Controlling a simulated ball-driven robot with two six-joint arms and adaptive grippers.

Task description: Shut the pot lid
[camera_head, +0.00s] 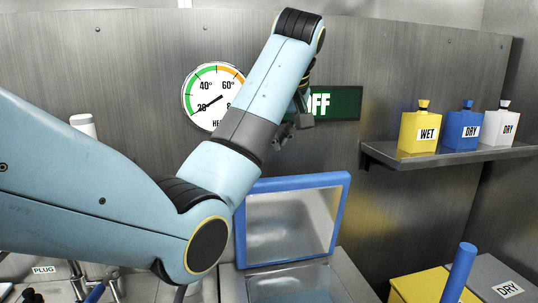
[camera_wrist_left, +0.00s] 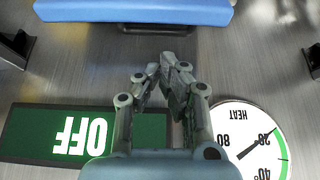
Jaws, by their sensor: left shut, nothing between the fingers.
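The pot lid (camera_head: 295,182) is a panel with a blue frame. It stands open, nearly upright, at the back of the grey metal pot (camera_head: 352,278). In the left wrist view the gripper (camera_wrist_left: 160,68) is shut and empty. The lid's blue edge (camera_wrist_left: 135,12) crosses the top of that view, apart from the fingertips. My right gripper does not show.
A heat dial (camera_head: 207,88) and a green OFF sign (camera_head: 340,103) are on the back wall. A shelf (camera_head: 455,153) at right holds yellow, blue and white bottles. A yellow box (camera_head: 420,287) with a blue handle (camera_head: 459,272) stands right of the pot.

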